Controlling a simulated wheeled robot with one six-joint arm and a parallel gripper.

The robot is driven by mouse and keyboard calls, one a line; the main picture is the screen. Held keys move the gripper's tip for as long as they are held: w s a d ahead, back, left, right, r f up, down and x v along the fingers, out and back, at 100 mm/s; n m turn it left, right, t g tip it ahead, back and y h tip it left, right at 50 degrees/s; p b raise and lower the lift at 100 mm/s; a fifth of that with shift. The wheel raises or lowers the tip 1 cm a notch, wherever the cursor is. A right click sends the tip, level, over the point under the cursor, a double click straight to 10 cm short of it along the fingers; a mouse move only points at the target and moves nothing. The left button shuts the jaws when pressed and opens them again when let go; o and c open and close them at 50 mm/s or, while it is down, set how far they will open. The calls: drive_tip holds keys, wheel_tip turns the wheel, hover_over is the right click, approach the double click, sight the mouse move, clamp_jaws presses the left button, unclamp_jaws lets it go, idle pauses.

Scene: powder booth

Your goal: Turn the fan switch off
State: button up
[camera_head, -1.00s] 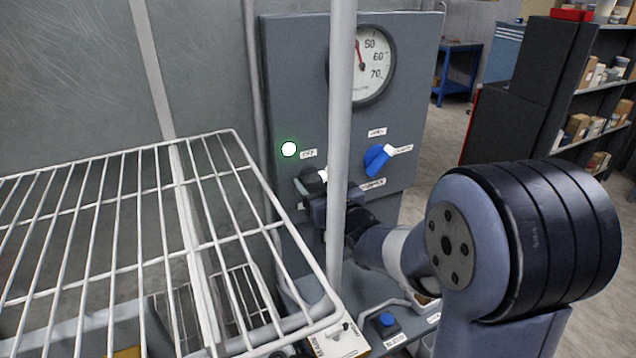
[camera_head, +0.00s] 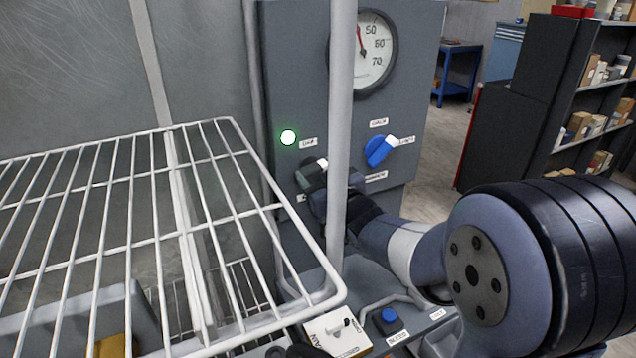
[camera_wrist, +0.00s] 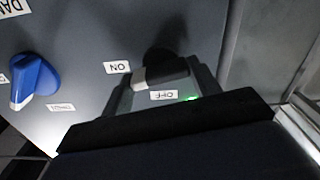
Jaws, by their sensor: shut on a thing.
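The fan switch (camera_head: 311,176) is a dark rotary knob with a white tip on the grey control panel, below a lit green lamp (camera_head: 288,137). In the wrist view the knob (camera_wrist: 165,72) lies between the fingers, its white tip between the ON label (camera_wrist: 117,67) and the OFF label (camera_wrist: 163,95). My gripper (camera_wrist: 165,82) is shut on the knob. In the head view my gripper (camera_head: 318,194) is at the knob, partly hidden behind a grey upright post.
A blue knob (camera_head: 380,150) sits right of the switch, under a round gauge (camera_head: 362,50). The post (camera_head: 340,130) stands in front of the panel. A white wire rack (camera_head: 130,240) fills the left. A blue button (camera_head: 388,318) and a small toggle box (camera_head: 337,333) are below.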

drive_tip(key=n+b, duration=0.1)
drive_tip(key=b, duration=0.1)
drive_tip(key=n+b, duration=0.2)
drive_tip(key=shift+f+n, duration=0.2)
drive_tip(key=shift+n, duration=0.1)
drive_tip(key=n+b, duration=0.3)
drive_tip(key=shift+a+r+n, duration=0.1)
drive_tip(key=shift+n, duration=0.3)
drive_tip(key=n+b, duration=0.3)
drive_tip(key=n, duration=0.1)
drive_tip(key=shift+r+n+b, duration=0.1)
drive_tip(key=shift+n+b, duration=0.85)
drive_tip(key=shift+n, duration=1.05)
drive_tip(key=o, duration=1)
drive_tip(key=shift+s, duration=0.1)
